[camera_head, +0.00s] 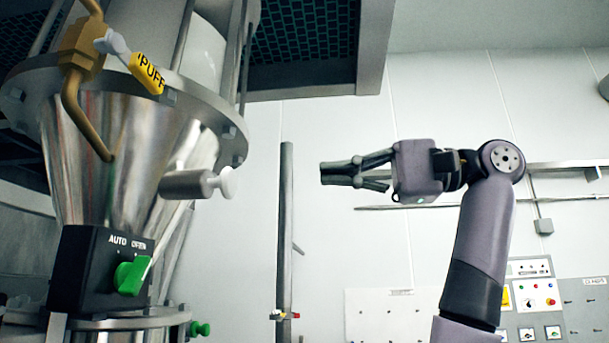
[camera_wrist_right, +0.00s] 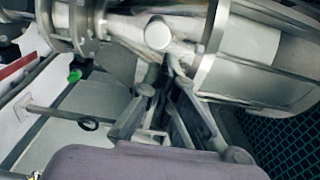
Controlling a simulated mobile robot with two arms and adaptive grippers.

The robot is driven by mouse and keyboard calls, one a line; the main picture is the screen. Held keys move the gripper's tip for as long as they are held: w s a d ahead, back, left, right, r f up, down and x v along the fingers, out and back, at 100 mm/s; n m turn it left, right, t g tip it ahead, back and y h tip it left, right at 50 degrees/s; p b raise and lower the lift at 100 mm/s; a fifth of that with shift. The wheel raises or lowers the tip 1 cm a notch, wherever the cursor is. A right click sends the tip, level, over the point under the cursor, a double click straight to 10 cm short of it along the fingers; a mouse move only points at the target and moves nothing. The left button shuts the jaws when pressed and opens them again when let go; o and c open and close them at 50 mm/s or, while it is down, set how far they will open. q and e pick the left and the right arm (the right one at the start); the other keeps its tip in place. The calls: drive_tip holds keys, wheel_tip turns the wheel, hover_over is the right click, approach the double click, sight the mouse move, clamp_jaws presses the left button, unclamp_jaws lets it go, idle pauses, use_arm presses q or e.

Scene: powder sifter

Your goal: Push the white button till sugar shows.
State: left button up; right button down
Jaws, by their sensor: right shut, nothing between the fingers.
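The white button (camera_head: 228,182) is a round white knob on the end of a short grey cylinder (camera_head: 186,184). It sticks out sideways from the shiny metal cone (camera_head: 125,160) of the sifter. In the right wrist view the white button (camera_wrist_right: 158,33) faces the camera, just beyond the fingertips. My right gripper (camera_head: 326,172) is shut and empty. It points left at about the button's height, with a clear gap between them in the head view. The right wrist view also shows its fingers (camera_wrist_right: 168,68). No sugar is visible. My left gripper is out of view.
A black box with a green switch (camera_head: 132,276) sits low on the sifter. A yellow-labelled lever (camera_head: 147,73) is above the button. A thin vertical post (camera_head: 286,230) stands at the back wall. Control panels (camera_head: 532,300) are at lower right.

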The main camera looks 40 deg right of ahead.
sight(233, 179)
drive_tip(key=p+x, duration=0.4)
drive_tip(key=x, duration=0.8)
drive_tip(key=shift+w+a, duration=0.25)
drive_tip(key=shift+a, duration=0.1)
drive_tip(key=shift+w, duration=0.1)
